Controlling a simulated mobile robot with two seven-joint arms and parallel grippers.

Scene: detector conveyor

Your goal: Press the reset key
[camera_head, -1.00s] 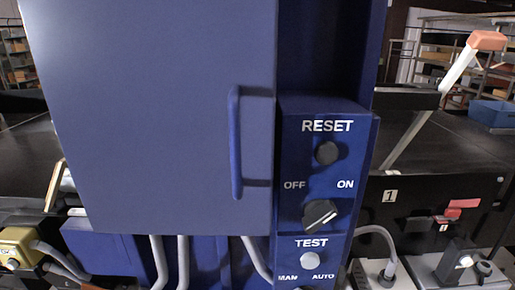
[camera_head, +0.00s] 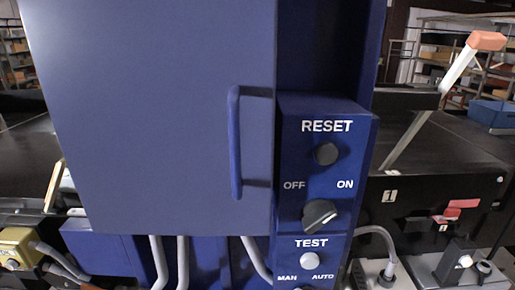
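The reset key is a round black button (camera_head: 326,153) under the white word RESET, near the top of the blue control panel (camera_head: 361,165) in the head view. Below it is a black rotary knob (camera_head: 320,215) with OFF at its left and ON at its right; its pale mark slants up to the right. A light round TEST button (camera_head: 309,260) sits lower, above the words MAN and AUTO. Neither of my grippers shows in the view.
A large blue cabinet door (camera_head: 150,110) with a vertical blue handle (camera_head: 235,142) fills the left and middle. At right, a lever with an orange grip (camera_head: 487,41) rises above a dark conveyor (camera_head: 450,145). Grey cables (camera_head: 183,262) hang below the cabinet.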

